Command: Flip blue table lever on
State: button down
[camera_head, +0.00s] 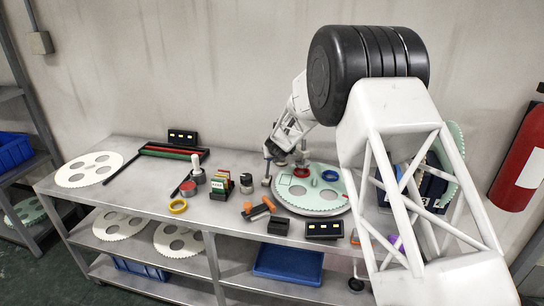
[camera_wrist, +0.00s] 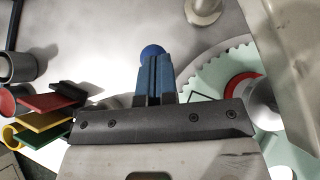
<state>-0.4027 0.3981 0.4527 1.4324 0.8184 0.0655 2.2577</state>
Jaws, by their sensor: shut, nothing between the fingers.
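In the wrist view, a round blue knob (camera_wrist: 152,52) shows just past the fingertips of my gripper (camera_wrist: 154,62). It looks like the end of the blue lever; its stem and base are hidden by the fingers, so I cannot tell its position or whether they touch. The blue-grey fingers are together with nothing between them. In the head view, my gripper (camera_head: 275,155) is low over the bench, at the left edge of the pale green toothed disc (camera_head: 312,204). The blue lever is not clearly seen there.
The metal bench (camera_head: 120,200) holds a card rack (camera_head: 219,187) left of the gripper, an orange-handled tool (camera_head: 259,208) in front, and a red ring (camera_head: 301,172) and blue ring (camera_head: 330,176) on the disc. A wall is close behind. A fire extinguisher (camera_head: 520,160) hangs at right.

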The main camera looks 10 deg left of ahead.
jog(key=shift+r, duration=0.1)
dwell(0.6)
jog(key=s+d+r, duration=0.1)
jog(key=d+r, duration=0.2)
jog(key=r, duration=0.6)
jog(key=shift+s+d, duration=0.15)
jog(key=shift+s, duration=0.15)
jog(key=shift+r, duration=0.1)
jog(key=s+d+r+n+g, duration=0.1)
jog(key=s+d+r+n, duration=0.4)
jog(key=s+d, duration=0.4)
jog(key=s+d+r+n+g+h, duration=0.1)
jog(key=s+d+r+n, duration=0.5)
jog(key=s, duration=0.4)
jog(key=s+d+r+n+g, duration=0.1)
jog(key=s+d+r+n, duration=0.35)
jog(key=s+d, duration=0.5)
jog(key=s+d+f+n+g+h, duration=0.1)
jog(key=s+d+n, duration=0.3)
jog(key=s, duration=0.8)
jog(key=s+d+f+n+g+h, duration=0.1)
jog(key=s+d+n, duration=0.4)
jog(key=s, duration=0.7)
jog(key=s+d+f+n+h, duration=0.1)
jog(key=s+d+n, duration=0.4)
jog(key=s, duration=0.7)
jog(key=shift+s+d+f+n+g, duration=0.25)
jog(key=shift+s+f+n+g, duration=0.1)
jog(key=shift+f+g, duration=0.1)
